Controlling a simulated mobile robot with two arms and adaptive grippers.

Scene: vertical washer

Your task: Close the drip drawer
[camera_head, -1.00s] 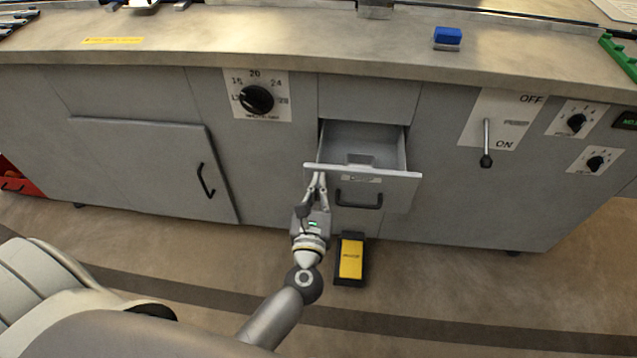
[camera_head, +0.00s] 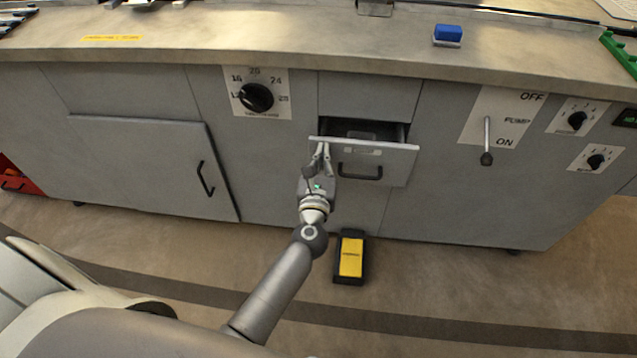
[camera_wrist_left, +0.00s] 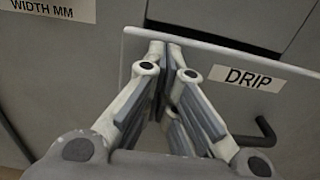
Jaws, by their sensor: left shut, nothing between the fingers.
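The drip drawer (camera_head: 395,165) is a grey drawer in the middle of the cabinet front, with a black bar handle. It stands partly out, and a narrow dark gap shows above its front. In the left wrist view its front bears a DRIP label (camera_wrist_left: 248,78). My left gripper (camera_head: 323,150) is shut and empty, with its fingertips at the left upper part of the drawer front. In the left wrist view the fingertips (camera_wrist_left: 170,48) are close against the front near its top edge; exact contact is hard to tell. My right gripper is not in view.
The worktop (camera_head: 300,45) overhangs above the drawer. A dial (camera_head: 256,97) is to the left and a pump lever (camera_head: 487,140) to the right. A yellow-and-black pedal (camera_head: 350,258) lies on the floor below. A blue block (camera_head: 447,34) sits on the worktop.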

